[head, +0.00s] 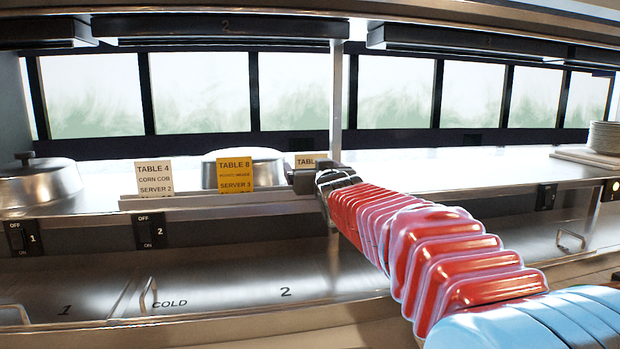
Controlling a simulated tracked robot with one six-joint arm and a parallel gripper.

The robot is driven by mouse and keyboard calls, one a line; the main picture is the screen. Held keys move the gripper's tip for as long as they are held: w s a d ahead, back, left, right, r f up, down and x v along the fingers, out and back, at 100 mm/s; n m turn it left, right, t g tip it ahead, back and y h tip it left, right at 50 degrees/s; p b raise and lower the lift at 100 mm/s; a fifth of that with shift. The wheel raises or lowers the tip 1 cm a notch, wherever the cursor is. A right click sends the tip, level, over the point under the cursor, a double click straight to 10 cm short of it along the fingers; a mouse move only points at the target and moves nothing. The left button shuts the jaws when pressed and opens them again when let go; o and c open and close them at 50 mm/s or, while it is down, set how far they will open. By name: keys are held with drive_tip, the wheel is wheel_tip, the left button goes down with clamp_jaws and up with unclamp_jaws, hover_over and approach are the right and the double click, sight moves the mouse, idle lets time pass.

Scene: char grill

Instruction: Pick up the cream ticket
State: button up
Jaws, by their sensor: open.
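A cream ticket (307,160) reading "TABLE" stands at the right end of the ticket rail (222,201). Its lower part and right side are hidden behind my gripper. My gripper (300,179) is open, in front of the cream ticket at the rail's right end. I cannot tell whether the ticket is between the jaws or touching them. A yellow ticket (235,175) reading "TABLE 8" stands upright left of it. A whitish ticket (154,178) reading "TABLE 4, CORN COB, SERVER 2" stands farther left.
A metal dome lid (272,156) stands behind the tickets, another lid (40,183) at the far left. Stacked plates (605,137) stand at the right. Switches (150,231) line the shelf front. Below are drawers with handles (149,297). The right shelf is mostly clear.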

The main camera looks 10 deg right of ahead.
sight(308, 162)
idle(0.3)
drive_tip(key=shift+w+r, duration=0.15)
drive_tip(key=shift+w, duration=2.45)
drive_tip(key=shift+c, duration=0.5)
drive_tip(key=c, duration=1)
drive_tip(key=shift+r, duration=0.1)
drive_tip(key=shift+r, duration=1.4)
drive_tip(key=shift+r, duration=0.25)
drive_tip(key=s, duration=1.8)
